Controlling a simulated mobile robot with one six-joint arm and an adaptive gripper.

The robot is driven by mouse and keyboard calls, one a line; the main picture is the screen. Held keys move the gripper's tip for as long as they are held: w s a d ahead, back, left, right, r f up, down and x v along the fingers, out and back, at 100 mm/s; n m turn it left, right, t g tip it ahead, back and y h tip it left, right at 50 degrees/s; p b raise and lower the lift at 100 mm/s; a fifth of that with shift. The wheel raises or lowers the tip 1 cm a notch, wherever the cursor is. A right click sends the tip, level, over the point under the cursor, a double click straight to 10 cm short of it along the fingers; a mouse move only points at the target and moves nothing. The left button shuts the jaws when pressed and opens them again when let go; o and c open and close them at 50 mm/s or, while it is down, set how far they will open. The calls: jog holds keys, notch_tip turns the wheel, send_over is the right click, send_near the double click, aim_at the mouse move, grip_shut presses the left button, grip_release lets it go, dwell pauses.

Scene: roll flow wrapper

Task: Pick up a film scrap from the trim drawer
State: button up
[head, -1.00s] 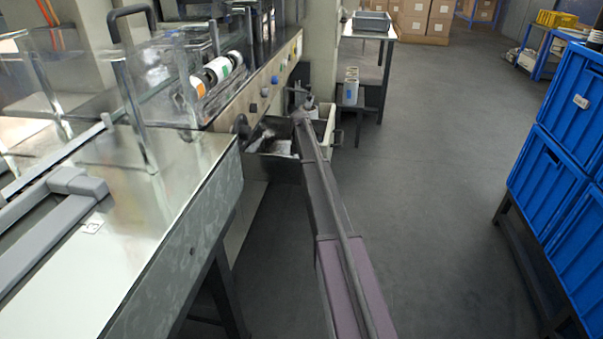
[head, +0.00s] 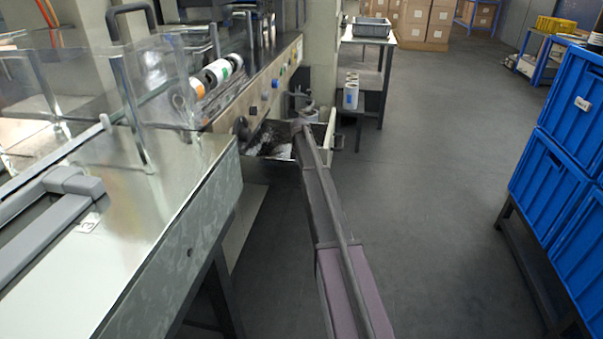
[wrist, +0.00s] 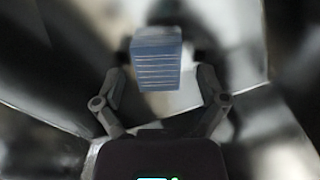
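The trim drawer (head: 322,139) is pulled out from the machine's side, with pale, crumpled film (head: 262,141) inside it. My arm reaches over the drawer, and the gripper end is small and hard to make out there in the head view. In the wrist view my gripper (wrist: 158,75) has its two fingers spread apart. A blue block-like piece with pale stripes (wrist: 158,70) shows between them, with visible gaps on both sides. I cannot tell whether this is a film scrap or how far away it is.
The wrapper's metal table (head: 150,235) stands on the left. Blue crates (head: 555,190) stand on a rack at the right. A small bench (head: 362,42) with a grey bin is beyond the drawer. The floor between is clear.

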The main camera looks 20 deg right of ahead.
jog(key=c, duration=0.5)
jog(key=shift+r, duration=0.15)
notch_tip(320, 180, up, 10)
jog(key=p, duration=1)
dwell(0.6)
